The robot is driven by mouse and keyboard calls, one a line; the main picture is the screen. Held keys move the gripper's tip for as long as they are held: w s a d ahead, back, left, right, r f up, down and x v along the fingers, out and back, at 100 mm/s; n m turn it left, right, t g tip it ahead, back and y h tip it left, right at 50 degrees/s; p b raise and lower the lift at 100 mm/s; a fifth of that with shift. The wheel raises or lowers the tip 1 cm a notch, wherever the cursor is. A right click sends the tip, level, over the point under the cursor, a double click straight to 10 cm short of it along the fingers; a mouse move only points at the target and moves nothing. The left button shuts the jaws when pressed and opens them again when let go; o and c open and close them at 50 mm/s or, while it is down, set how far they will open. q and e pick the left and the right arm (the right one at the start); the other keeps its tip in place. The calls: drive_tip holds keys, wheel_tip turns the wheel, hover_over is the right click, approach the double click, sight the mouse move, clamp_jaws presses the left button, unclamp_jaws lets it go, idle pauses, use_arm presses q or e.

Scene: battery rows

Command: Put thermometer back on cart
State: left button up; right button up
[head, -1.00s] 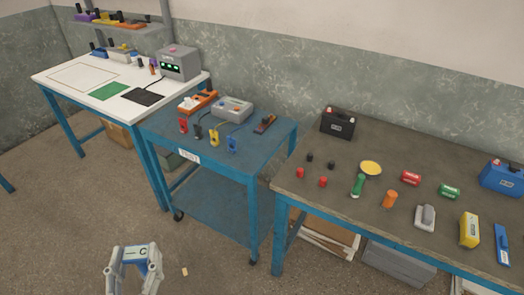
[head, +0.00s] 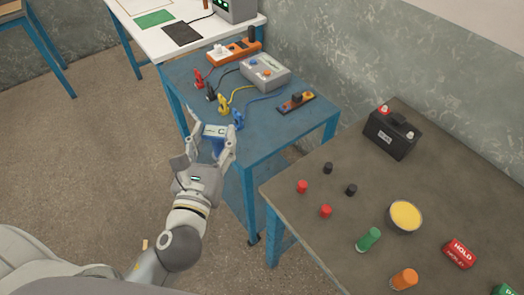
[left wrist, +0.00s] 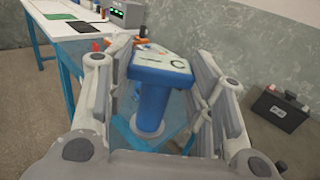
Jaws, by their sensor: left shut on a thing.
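My left gripper (head: 211,138) is shut on the thermometer (head: 214,131), a blue device with a pale face. The left wrist view shows the thermometer (left wrist: 152,95) between the two fingers, its blue handle pointing down. In the head view it overlaps the front edge of the blue cart (head: 273,118); I cannot tell whether it touches the cart. The cart's lower part also shows behind the thermometer in the left wrist view. My right gripper is not in view.
The cart top holds a grey box (head: 265,71), an orange power strip (head: 234,52), coloured clips on cables, and a small orange-and-black strip (head: 296,102). Its near right corner is clear. A dark table (head: 330,245) with a black battery (head: 391,130) and several small items stands right.

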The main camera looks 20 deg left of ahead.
sight(220, 145)
use_arm(q)
drive_tip(key=shift+w+d+f+b, duration=0.1)
drive_tip(key=shift+w+f+b, duration=0.3)
drive_tip(key=shift+w+b, duration=0.2)
drive_tip(key=shift+w+d+f+b, duration=0.1)
drive_tip(key=shift+w+f+b, duration=0.3)
drive_tip(key=shift+w+b, duration=0.35)
drive_tip(key=shift+b, duration=0.25)
drive_tip(key=shift+w+f, duration=0.15)
drive_tip(key=shift+w, duration=0.2)
drive_tip(key=w+d+f+b, duration=0.1)
drive_tip(key=w+f, duration=0.3)
drive_tip(key=w+d+f+b, duration=0.1)
drive_tip(key=w+f, duration=0.3)
drive_tip(key=w+d+f+b, duration=0.1)
drive_tip(key=w+f, duration=0.3)
drive_tip(key=w, duration=0.1)
drive_tip(key=shift+f+b, duration=0.3)
drive_tip(key=shift+b, duration=0.1)
drive_tip(key=shift+d, duration=0.1)
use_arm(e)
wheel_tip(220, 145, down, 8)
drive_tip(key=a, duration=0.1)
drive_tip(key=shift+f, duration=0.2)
use_arm(q)
drive_tip(key=shift+f, duration=0.1)
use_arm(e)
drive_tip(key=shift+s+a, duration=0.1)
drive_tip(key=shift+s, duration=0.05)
